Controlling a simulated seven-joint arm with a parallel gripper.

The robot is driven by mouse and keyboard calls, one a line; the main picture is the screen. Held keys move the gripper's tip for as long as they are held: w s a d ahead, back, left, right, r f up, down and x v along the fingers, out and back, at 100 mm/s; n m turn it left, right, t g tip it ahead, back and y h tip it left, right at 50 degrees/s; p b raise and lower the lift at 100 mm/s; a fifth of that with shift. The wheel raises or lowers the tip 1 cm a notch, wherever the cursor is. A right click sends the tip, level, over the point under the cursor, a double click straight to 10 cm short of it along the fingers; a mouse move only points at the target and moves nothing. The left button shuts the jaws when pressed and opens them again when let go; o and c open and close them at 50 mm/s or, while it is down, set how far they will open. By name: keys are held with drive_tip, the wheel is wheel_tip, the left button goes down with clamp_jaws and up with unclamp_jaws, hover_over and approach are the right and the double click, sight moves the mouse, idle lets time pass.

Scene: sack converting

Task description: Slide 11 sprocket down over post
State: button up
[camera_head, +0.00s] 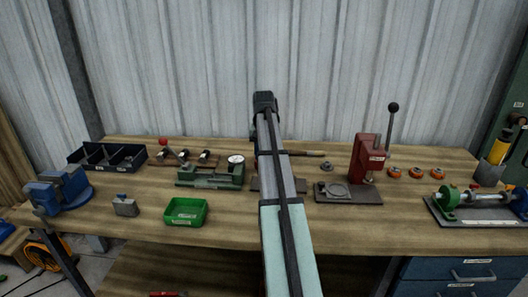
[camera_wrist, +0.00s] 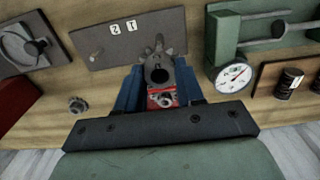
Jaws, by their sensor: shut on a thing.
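My gripper (camera_wrist: 159,88) shows in the wrist view, its two blue fingers shut on a dark grey toothed sprocket (camera_wrist: 159,47) with a round hub and bore facing the camera. No number is readable on the sprocket. Beyond it lies a dark grey plate (camera_wrist: 118,42) with two white number labels (camera_wrist: 124,26). A short peg-like post (camera_wrist: 97,55) stands on the plate, left of the sprocket and apart from it. The sprocket covers the plate's right part, so I cannot tell whether another post is under it. In the head view my arm hides the gripper, the sprocket and most of the plate.
A dial gauge (camera_wrist: 233,75) and green fixture (camera_wrist: 262,25) sit right of the gripper in the wrist view. A small metal part (camera_wrist: 77,104) lies left. A red press (camera_head: 368,158) and green tray (camera_head: 186,212) flank my arm. Bench front is mostly clear.

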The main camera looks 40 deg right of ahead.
drive_tip(key=shift+f, duration=0.3)
drive_tip(key=shift+f, duration=3.2)
drive_tip(key=shift+f, duration=1.4)
drive_tip(key=o, duration=1.2)
drive_tip(key=shift+o, duration=0.2)
wheel_tip(320, 180, up, 14)
drive_tip(key=shift+f, duration=0.1)
